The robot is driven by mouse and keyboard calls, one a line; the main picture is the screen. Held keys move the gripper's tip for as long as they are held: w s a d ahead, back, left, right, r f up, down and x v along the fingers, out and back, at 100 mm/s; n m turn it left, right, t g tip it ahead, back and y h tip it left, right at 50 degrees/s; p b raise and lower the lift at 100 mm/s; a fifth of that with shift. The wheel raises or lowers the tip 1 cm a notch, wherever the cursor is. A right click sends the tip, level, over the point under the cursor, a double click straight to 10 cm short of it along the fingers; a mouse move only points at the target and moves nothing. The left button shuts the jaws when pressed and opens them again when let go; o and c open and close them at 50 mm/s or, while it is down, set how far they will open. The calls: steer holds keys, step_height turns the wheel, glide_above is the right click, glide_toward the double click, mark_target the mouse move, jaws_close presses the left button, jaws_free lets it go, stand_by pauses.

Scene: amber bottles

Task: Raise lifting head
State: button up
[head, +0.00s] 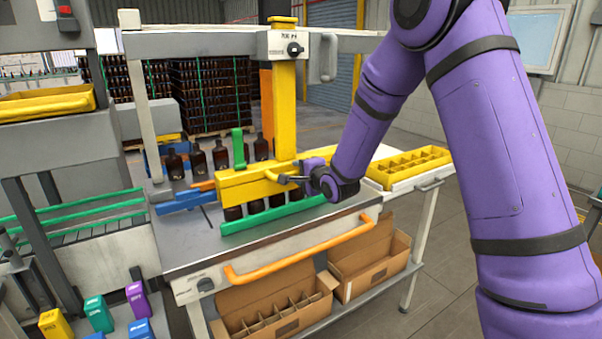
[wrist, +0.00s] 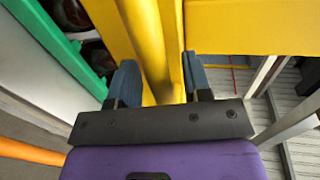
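The lifting head is a yellow horizontal beam (head: 240,184) on a yellow upright column (head: 284,95), low over a row of amber bottles (head: 220,158) on the grey worktable. My gripper (head: 292,178) is at the right part of the beam, at a yellow bar handle. In the wrist view my gripper's two blue fingers (wrist: 158,82) stand on either side of the yellow bar (wrist: 150,40), close against it. Contact at the fingertips is partly hidden. The bottles' middles are hidden behind the beam.
A green rail (head: 270,216) runs along the table front, above an orange handle bar (head: 300,252). A yellow divided tray (head: 408,167) stands on the right. Cardboard boxes (head: 275,308) sit on the shelf below. Floor on the right is open.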

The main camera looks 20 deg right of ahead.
jaws_close()
glide_toward(290, 100)
steer(key=x, duration=0.4)
steer(key=shift+w, duration=0.15)
steer(key=shift+r, duration=0.1)
steer(key=shift+o, duration=0.6)
jaws_free()
steer(key=v, duration=1.1)
